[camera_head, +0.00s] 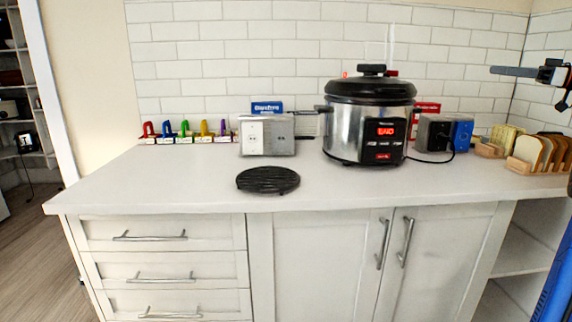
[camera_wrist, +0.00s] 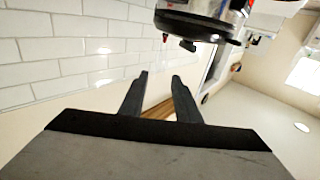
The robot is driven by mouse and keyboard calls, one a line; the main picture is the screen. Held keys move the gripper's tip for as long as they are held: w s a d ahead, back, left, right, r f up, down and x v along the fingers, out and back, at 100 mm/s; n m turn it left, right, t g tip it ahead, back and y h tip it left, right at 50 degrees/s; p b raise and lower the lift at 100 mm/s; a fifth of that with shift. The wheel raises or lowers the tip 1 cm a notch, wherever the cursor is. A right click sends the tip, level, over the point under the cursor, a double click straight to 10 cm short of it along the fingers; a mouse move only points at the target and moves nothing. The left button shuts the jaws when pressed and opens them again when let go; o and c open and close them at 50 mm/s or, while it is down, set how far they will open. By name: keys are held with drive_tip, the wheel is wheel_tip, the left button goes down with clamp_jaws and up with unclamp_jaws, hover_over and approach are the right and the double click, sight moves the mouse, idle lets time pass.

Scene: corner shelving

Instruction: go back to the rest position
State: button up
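My gripper (camera_head: 545,75) shows at the right edge of the head view, raised in front of the tiled wall and above the bread slices. In the wrist view, the two dark fingers of my gripper (camera_wrist: 161,76) stand apart with nothing between them. The gripper is open and empty. The rest of my arm is mostly outside the head view.
The white counter (camera_head: 150,185) bears a steel cooker (camera_head: 345,125), a grey toaster-like box (camera_head: 267,137), a black round trivet (camera_head: 268,180) and bread slices in wooden holders (camera_head: 540,150). The cooker lid (camera_wrist: 195,27) hangs upside down in the wrist view. The counter's front left is clear.

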drive_tip(key=w+a+r+m+t+h, duration=0.2)
drive_tip(key=a+r+m+t+h, duration=0.85)
drive_tip(key=a, duration=0.35)
drive_tip(key=s+a+f+g+h, duration=0.1)
drive_tip(key=s+a+f+g, duration=0.4)
drive_tip(key=s+f, duration=1)
drive_tip(key=s+a+f+g+h, duration=0.1)
drive_tip(key=s+a+f+g, duration=0.5)
drive_tip(key=f, duration=1.7)
drive_tip(key=s+a+f+g+h, duration=0.2)
drive_tip(key=s+a+f+g, duration=0.4)
drive_tip(key=s+a+f, duration=0.7)
drive_tip(key=s+f, duration=0.6)
drive_tip(key=s, duration=0.5)
drive_tip(key=shift+f, duration=0.2)
